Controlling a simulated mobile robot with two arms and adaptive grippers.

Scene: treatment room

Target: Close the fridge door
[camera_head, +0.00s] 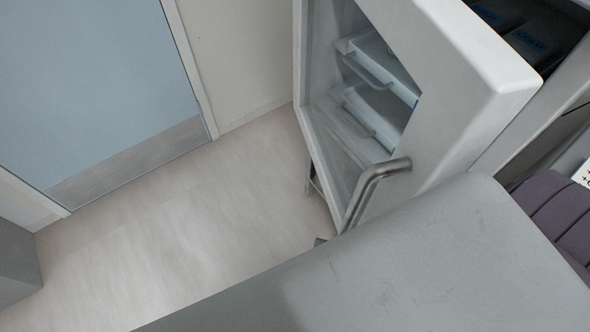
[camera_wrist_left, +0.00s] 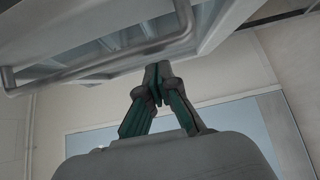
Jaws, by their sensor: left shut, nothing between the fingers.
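The fridge door (camera_head: 455,75) stands open in the head view, a thick pale frame with a glass pane. White drawers or shelves show through the glass. Its bent metal handle (camera_head: 368,188) is on the near side, its lower part partly covered by a large grey surface. In the left wrist view the handle (camera_wrist_left: 100,72) crosses the upper left. My left gripper (camera_wrist_left: 157,84) is shut and empty there, its fingertips near the door's edge in the picture; I cannot tell whether they touch it. The left fingers are hidden in the head view. My right gripper is not in view.
The dark fridge interior (camera_head: 520,40) holds blue-labelled boxes at the upper right. A purple padded item (camera_head: 560,215) is at the right edge. A blue room door (camera_head: 95,85) is at the left. The floor (camera_head: 190,240) between is clear. A grey block (camera_head: 15,265) stands at lower left.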

